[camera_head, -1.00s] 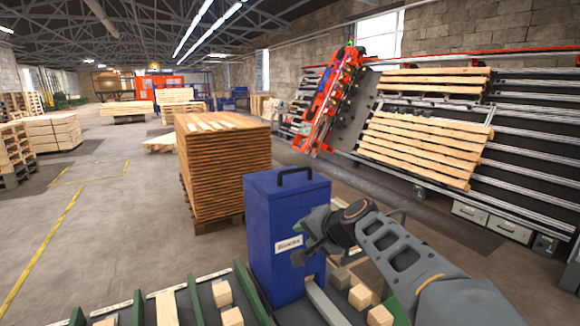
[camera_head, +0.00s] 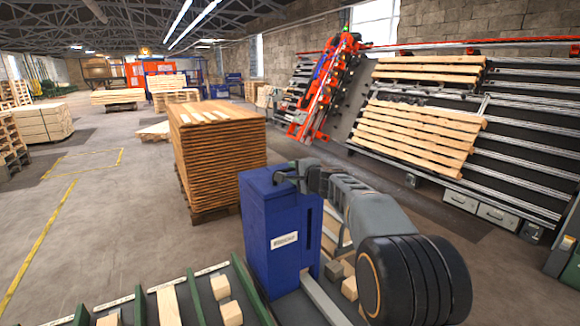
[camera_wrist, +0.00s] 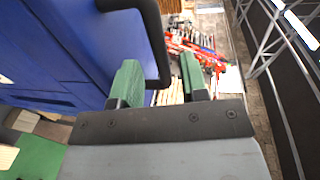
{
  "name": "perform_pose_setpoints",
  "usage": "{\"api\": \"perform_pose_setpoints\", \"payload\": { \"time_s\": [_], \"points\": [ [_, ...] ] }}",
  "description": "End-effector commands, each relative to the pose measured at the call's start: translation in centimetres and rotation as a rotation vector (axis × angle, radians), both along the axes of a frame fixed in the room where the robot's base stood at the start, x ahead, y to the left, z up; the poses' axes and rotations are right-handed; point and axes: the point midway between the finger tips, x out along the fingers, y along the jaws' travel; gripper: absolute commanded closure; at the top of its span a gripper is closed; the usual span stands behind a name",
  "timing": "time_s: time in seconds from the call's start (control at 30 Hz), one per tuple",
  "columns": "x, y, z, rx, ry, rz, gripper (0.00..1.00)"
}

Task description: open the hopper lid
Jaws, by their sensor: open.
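The blue hopper (camera_head: 265,255) with a small white label stands in the middle foreground of the head view. Its lid (camera_head: 258,182) lies flat on top and looks shut. My gripper (camera_head: 292,173) is at the top of the hopper and largely hides the handle there. In the wrist view, the black lid handle (camera_wrist: 155,40) runs along the blue surface. The green fingers of my gripper (camera_wrist: 160,68) are apart, and one leg of the handle appears between them. I cannot tell whether either finger touches it.
A tall stack of boards (camera_head: 222,155) stands behind the hopper. Left of the hopper is a green-railed rack (camera_head: 185,285) with wooden blocks. More blocks lie to its right, partly behind my arm. A slanted pallet line (camera_head: 420,130) fills the right back. Open floor lies left.

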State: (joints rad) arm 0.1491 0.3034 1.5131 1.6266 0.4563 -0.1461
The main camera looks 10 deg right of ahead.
Motion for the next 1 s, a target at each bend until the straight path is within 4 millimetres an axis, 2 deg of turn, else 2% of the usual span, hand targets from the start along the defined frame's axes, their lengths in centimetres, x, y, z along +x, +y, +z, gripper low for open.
{"api": "perform_pose_setpoints", "payload": {
  "time_s": [0.1, 0.3, 0.7, 1.0],
  "points": [
    [1.6, 0.5, -0.2, 0.0, 0.002, 0.001, 0.59],
    [3.0, 1.0, -0.6, 0.0, 0.001, 0.001, 0.59],
    [3.4, 1.2, -0.7, -0.001, 0.0, 0.001, 0.59],
    [3.4, 1.2, -0.7, -0.001, 0.0, 0.001, 0.88]
  ]
}}
